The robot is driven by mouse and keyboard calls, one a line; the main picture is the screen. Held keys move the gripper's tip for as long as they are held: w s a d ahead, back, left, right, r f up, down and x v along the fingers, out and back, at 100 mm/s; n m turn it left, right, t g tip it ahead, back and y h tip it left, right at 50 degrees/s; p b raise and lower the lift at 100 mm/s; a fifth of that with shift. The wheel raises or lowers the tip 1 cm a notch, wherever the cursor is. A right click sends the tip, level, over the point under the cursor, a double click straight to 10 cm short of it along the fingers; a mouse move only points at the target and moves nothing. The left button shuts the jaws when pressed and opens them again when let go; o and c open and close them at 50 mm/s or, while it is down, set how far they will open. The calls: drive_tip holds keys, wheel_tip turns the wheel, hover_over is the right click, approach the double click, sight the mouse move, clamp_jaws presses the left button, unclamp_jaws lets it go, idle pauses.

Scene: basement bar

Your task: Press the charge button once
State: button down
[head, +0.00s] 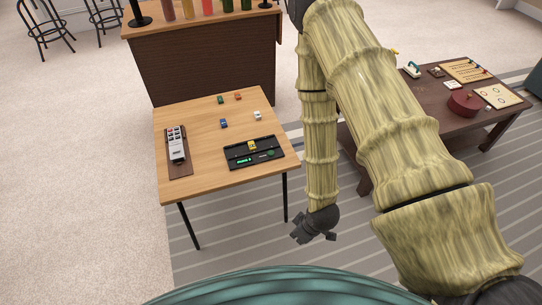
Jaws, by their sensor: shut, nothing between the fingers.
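A flat black station (268,161) lies near the front right of the light wooden table. A small yellow car (252,146) sits on it, and a lit green strip (244,160) shows at its front left. A round dark green spot (271,153) on its right side looks like a button; its label is too small to read. My gripper (311,237) is shut and empty. It hangs low beyond the table's front right corner, apart from the station and not touching the table.
The wooden table (198,113) also holds a grey keypad device (177,146) on a brown mat and several small toy cars, including blue (223,123) and white (257,115). A bar counter (205,62) stands behind. A dark table (420,123) stands right, partly behind my arm.

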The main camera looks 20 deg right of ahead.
drive_tip(key=w+n+t+y+b, duration=0.15)
drive_tip(key=w+n, duration=0.35)
drive_tip(key=w, duration=0.5)
drive_tip(key=n+t+y+b, duration=0.25)
drive_tip(key=n+b, duration=0.35)
drive_tip(key=n, duration=1)
approach(272, 151)
drive_tip(key=shift+t+h, duration=0.3)
drive_tip(key=a, duration=0.5)
drive_tip(key=shift+s+a+r, duration=0.15)
drive_tip(key=shift+s+a, duration=0.2)
drive_tip(key=shift+s, duration=0.05)
drive_tip(key=w+d+r+n+b, duration=0.1)
drive_tip(key=w+r+n, duration=0.4)
drive_tip(key=n, duration=0.2)
drive_tip(key=shift+w+d+r, duration=0.2)
drive_tip(key=shift+w+r, duration=0.15)
drive_tip(key=shift+w, duration=0.05)
drive_tip(key=shift+f, duration=0.1)
drive_tip(key=shift+f+b, duration=3)
drive_tip(key=shift+f, duration=1.35)
drive_tip(key=shift+f, duration=0.1)
drive_tip(key=shift+f+b, duration=0.3)
drive_tip(key=shift+b, duration=0.05)
